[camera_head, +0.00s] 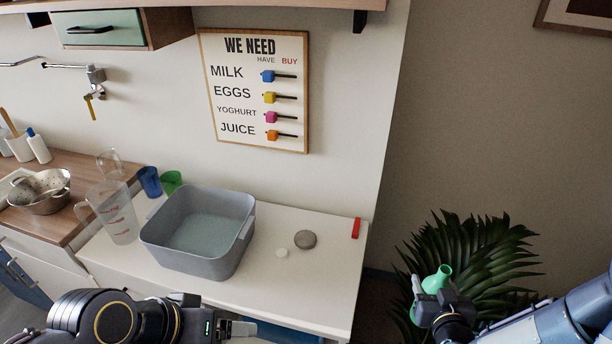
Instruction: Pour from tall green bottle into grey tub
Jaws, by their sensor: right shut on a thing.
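The grey tub (237,262) stands upright on the white counter, its inside open to view and its floor bluish-grey. The tall green bottle (440,277) is at the right, off the counter and in front of the plant; its flared mouth points up and slightly right. My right gripper (437,296) is shut on the bottle, well to the right of the tub. Much of the bottle's body is hidden by the gripper. My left gripper (240,328) is at the bottom, in front of the counter; its finger gap is unclear.
A clear measuring jug (119,222), a blue cup (150,181) and a green cup (171,182) stand left of the tub. A grey round lid (305,239), a white disc (281,253) and a red block (356,228) lie right of it. A plant (480,255) stands behind my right gripper.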

